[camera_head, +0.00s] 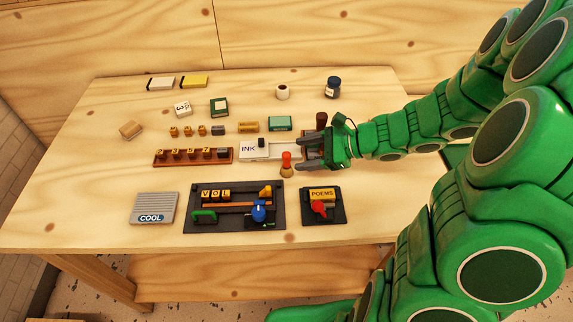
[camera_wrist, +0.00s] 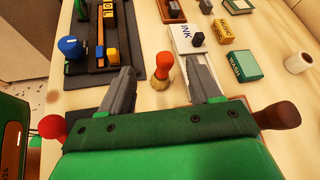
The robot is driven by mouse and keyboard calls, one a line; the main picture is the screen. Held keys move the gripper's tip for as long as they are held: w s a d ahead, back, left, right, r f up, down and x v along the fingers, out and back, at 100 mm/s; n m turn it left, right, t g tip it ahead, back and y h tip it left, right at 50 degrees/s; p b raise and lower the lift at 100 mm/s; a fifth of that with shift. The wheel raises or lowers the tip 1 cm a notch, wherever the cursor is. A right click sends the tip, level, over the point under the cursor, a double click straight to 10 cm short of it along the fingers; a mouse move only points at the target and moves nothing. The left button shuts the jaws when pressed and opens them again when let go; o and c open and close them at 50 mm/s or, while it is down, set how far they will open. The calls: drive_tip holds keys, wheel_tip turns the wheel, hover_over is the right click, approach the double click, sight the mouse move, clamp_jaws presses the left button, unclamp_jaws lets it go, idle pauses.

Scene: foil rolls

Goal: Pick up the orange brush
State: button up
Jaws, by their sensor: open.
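The orange brush (camera_head: 286,160) stands on the table just left of my gripper (camera_head: 300,152) in the head view. It has an orange handle on top and a tan, rounded base. In the wrist view the brush (camera_wrist: 162,66) shows between the two grey fingers of my gripper (camera_wrist: 164,66), with a gap on each side. The fingers are spread and hold nothing. I cannot tell how far the fingertips are from the brush in depth.
A white INK card (camera_head: 252,151) with a dark block lies left of the fingers. A black VOL tray (camera_head: 233,226) and a black POEMS stand (camera_head: 331,217) lie nearer the table's front edge. A brown rack (camera_head: 193,164) sits further left. A dark brown cylinder (camera_head: 321,119) stands behind my gripper.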

sight(289, 155)
drive_tip(key=shift+m, duration=0.3)
drive_tip(key=shift+w+x, duration=0.1)
drive_tip(key=shift+x, duration=1.45)
drive_tip(key=shift+w+x, duration=0.15)
drive_tip(key=shift+x, duration=1.4)
drive_tip(key=shift+w+a+f, duration=0.2)
drive_tip(key=shift+a+f, duration=0.25)
drive_tip(key=shift+a, duration=0.15)
drive_tip(key=c, duration=1.1)
drive_tip(key=shift+c, duration=0.2)
drive_tip(key=shift+r, duration=5.05)
clamp_jaws()
